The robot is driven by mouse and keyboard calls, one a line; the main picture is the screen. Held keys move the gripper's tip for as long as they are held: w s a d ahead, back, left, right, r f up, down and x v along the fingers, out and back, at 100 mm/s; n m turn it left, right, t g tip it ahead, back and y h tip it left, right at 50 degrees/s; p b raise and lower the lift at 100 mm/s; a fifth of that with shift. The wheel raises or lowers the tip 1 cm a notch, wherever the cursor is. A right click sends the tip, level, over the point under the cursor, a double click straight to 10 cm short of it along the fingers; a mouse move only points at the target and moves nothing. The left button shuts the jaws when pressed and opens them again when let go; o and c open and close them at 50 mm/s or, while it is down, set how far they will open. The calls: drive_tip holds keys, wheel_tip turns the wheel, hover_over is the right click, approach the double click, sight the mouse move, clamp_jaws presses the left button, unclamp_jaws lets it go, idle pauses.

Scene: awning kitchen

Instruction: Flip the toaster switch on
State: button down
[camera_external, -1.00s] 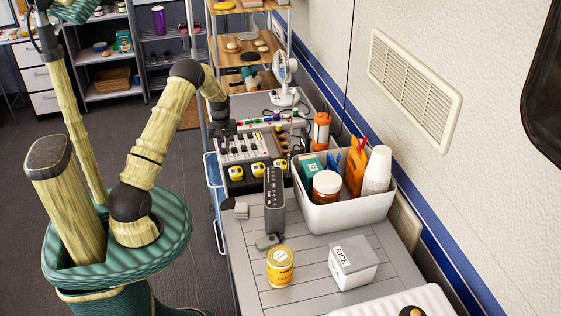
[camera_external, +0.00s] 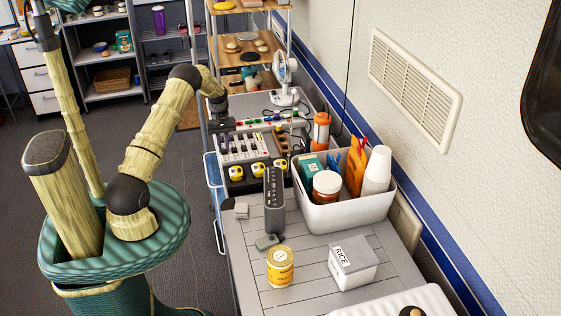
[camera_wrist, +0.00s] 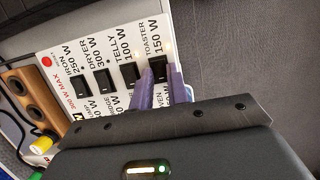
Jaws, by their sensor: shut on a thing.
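In the wrist view, a white switch panel (camera_wrist: 72,42) has a row of black rocker switches labelled iron, dryer, telly and toaster. The toaster switch (camera_wrist: 158,68), marked 150 W, is at the right end of the row. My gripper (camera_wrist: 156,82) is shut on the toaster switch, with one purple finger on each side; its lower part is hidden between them. Which way the switch is tipped is hard to tell. In the external view, the panel (camera_external: 238,150) lies on the cart, with my gripper (camera_external: 220,122) over its far left edge.
A white bin (camera_external: 345,213) with cups and jars, a dark upright device (camera_external: 273,200), a yellow can (camera_external: 280,266) and a rice box (camera_external: 352,262) stand nearer. A fan (camera_external: 284,80) is behind.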

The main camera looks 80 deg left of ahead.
drive_tip(key=c, duration=1.6)
unclamp_jaws()
drive_tip(key=shift+c, duration=0.2)
drive_tip(key=b+v, duration=0.1)
drive_tip(key=v, duration=1.6)
drive_tip(key=shift+r, duration=0.25)
drive_tip(key=shift+w, duration=0.1)
